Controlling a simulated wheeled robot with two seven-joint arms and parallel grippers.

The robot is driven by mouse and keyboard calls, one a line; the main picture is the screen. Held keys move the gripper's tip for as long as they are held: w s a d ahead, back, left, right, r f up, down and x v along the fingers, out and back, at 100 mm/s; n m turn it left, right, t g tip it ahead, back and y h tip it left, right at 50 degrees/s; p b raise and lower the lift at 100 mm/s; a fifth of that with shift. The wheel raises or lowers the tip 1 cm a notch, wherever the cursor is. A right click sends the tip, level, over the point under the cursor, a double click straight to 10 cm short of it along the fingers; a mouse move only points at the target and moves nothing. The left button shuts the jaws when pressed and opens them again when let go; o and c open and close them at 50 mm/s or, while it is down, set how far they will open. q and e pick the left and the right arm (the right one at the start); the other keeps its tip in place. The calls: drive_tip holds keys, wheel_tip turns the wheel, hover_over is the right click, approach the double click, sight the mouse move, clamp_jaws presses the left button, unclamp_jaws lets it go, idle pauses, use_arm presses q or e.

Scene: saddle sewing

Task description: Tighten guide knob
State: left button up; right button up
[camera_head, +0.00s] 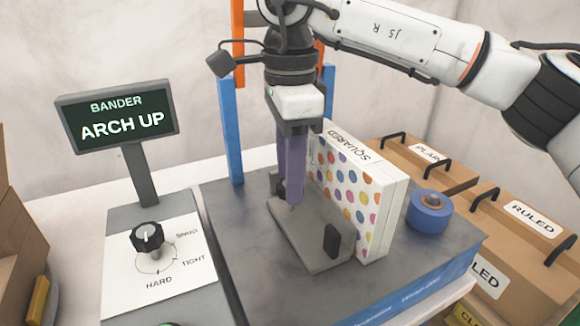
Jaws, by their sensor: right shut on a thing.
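My right gripper (291,195) comes down from above, its purple fingers pointing at the left end of a grey guide (300,240). It is shut on a part at that end, which the fingers mostly hide. The guide lies on the dark bander table with a black pad (331,241) at its near right end. I cannot make out a separate guide knob there. A white box (370,210) with colored dots, marked "SQUARED", stands upright behind the guide. My left gripper is not in view.
A screen (117,115) reads "BANDER ARCH UP". Below it, a black dial (147,238) sits on a white panel marked "SNUG", "TIGHT" and "HARD". A blue roll (430,211) lies on the table's right. Blue posts (231,130) rise behind. Cardboard boxes (520,255) stand at right.

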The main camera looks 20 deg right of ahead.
drive_tip(key=m, duration=0.5)
drive_tip(key=shift+p, duration=0.4)
drive_tip(key=shift+m, duration=1.1)
drive_tip(key=o, duration=0.8)
drive_tip(key=shift+c, duration=0.2)
drive_tip(key=shift+r, duration=0.1)
wheel_tip(320, 180, up, 8)
drive_tip(key=p, duration=0.6)
drive_tip(key=shift+p, duration=0.35)
